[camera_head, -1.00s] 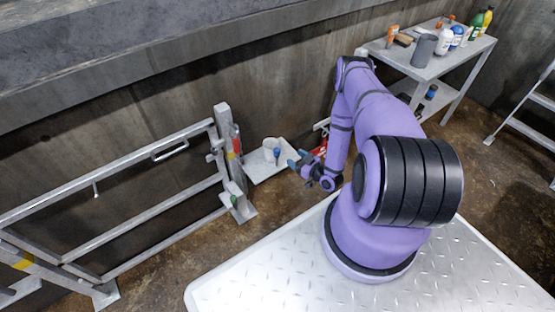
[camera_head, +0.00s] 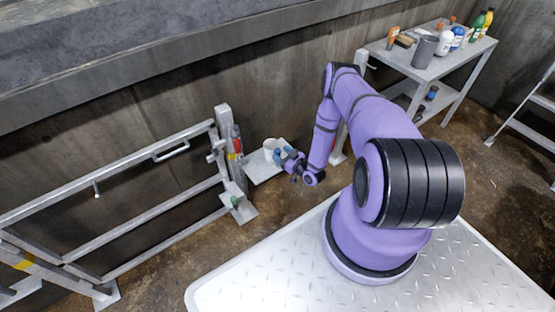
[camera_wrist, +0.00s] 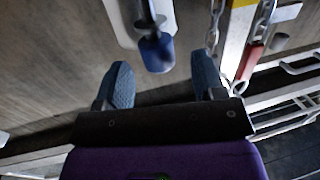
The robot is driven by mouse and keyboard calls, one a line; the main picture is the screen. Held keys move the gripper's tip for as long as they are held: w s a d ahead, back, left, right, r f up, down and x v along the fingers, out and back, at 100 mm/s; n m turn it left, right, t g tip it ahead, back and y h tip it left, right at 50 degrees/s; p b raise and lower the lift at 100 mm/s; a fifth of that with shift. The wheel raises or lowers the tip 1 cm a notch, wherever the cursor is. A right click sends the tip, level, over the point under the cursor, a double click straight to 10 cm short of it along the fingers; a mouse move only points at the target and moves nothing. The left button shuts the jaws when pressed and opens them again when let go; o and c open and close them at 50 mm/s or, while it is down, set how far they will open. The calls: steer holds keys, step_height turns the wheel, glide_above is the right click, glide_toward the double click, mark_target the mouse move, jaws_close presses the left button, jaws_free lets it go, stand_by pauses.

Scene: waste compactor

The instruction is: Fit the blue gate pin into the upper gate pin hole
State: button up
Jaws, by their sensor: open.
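The blue gate pin shows in the wrist view as a blue grip (camera_wrist: 157,52) with a metal shaft, at a small white tray (camera_wrist: 125,25). My gripper (camera_wrist: 160,78) is open and empty, its two blue-padded fingers spread to either side below the pin, apart from it. In the head view my gripper (camera_head: 284,157) is at the right side of the tray (camera_head: 262,172), and I cannot tell the pin from the blue fingers there. The gate post (camera_head: 226,150) stands left of the tray. The upper pin hole is too small to make out.
A white cup (camera_head: 270,148) stands on the tray. A red piece (camera_wrist: 249,62) hangs on a chain (camera_wrist: 262,20) to the right in the wrist view. The gate rails (camera_head: 120,170) extend left of the post. A grey bench (camera_head: 430,62) with bottles stands at the back right.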

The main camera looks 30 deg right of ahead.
steer(key=shift+x, duration=0.9)
jaws_close()
steer(key=shift+r, duration=0.15)
